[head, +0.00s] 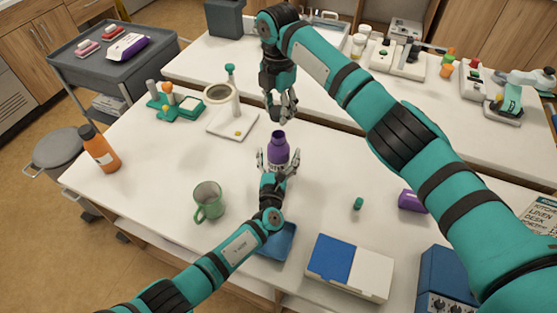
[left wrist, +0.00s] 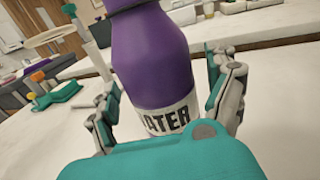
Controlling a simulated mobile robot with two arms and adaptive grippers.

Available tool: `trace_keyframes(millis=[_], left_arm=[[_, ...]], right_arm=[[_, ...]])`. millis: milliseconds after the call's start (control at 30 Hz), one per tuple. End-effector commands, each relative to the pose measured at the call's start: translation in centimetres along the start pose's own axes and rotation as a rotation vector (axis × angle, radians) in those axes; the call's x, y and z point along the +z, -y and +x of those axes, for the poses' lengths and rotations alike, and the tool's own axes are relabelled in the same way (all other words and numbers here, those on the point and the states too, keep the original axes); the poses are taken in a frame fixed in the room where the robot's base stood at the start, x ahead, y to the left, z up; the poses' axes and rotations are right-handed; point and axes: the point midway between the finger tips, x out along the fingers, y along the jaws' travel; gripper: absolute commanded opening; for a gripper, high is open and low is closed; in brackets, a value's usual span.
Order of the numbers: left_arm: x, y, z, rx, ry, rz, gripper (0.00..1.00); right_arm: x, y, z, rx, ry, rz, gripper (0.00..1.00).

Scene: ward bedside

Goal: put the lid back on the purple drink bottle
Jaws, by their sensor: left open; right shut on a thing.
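The purple drink bottle (head: 278,146) stands upright on the white table, with a white label lettered "ATER" in the left wrist view (left wrist: 155,65). Its neck shows no clear lid in the head view, and its top is cut off in the wrist view. My left gripper (head: 277,164) is open, with one finger on each side of the lower bottle; I cannot tell if they touch it. My right gripper (head: 281,112) is shut above and slightly behind the bottle. It holds a small dark thing, apparently the lid, mostly hidden by the fingers.
A green mug (head: 208,200) stands left of my left arm, and an orange bottle (head: 99,149) is at the far left. A ring stand (head: 232,123) is behind left. A small green piece (head: 358,203) and a blue-and-white box (head: 348,267) lie right.

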Motion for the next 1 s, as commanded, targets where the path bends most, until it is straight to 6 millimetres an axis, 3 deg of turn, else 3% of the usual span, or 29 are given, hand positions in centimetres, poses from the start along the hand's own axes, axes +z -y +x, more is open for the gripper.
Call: trace_keyframes(millis=[300,900,1000], left_arm=[[-0.02,0.02,0.10,0.000,0.000,0.000,0.85],[-0.01,0.01,0.08,0.000,0.000,0.001,0.07],[-0.01,0.00,0.08,0.000,0.000,0.001,0.02]], right_arm=[[-0.01,-0.01,-0.01,0.000,0.000,0.000,0.26],[-0.01,-0.01,-0.01,0.000,0.000,0.000,0.26],[-0.01,0.00,0.04,0.000,0.000,0.000,0.26]])
